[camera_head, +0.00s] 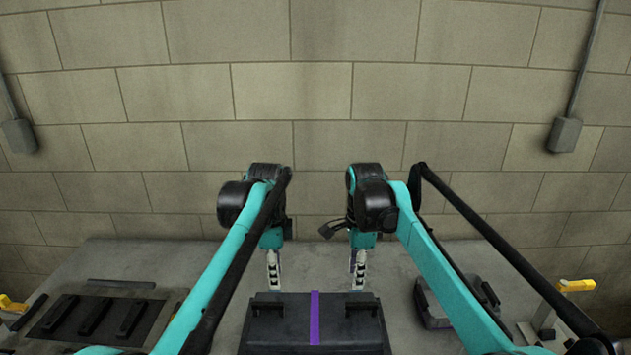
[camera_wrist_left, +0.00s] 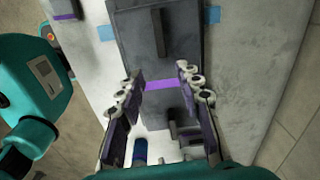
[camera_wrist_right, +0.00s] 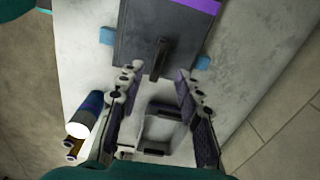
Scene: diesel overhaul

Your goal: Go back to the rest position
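My left gripper (camera_head: 274,270) points down behind the left part of a dark case with a purple stripe (camera_head: 315,335). In the left wrist view its fingers (camera_wrist_left: 162,78) are apart with nothing between them, and the case (camera_wrist_left: 165,45) lies beyond them. My right gripper (camera_head: 358,270) points down behind the right part of the case. In the right wrist view its fingers (camera_wrist_right: 159,74) are also apart and empty, with the case (camera_wrist_right: 190,35) beyond the tips. I see no contact with the case, but cannot judge the gap exactly.
A dark tray with black bars (camera_head: 95,316) lies at the left of the grey bench (camera_head: 215,262). The right wrist view shows a grey bin (camera_wrist_right: 160,132) and a blue cylinder (camera_wrist_right: 88,108). A block wall (camera_head: 320,110) stands behind.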

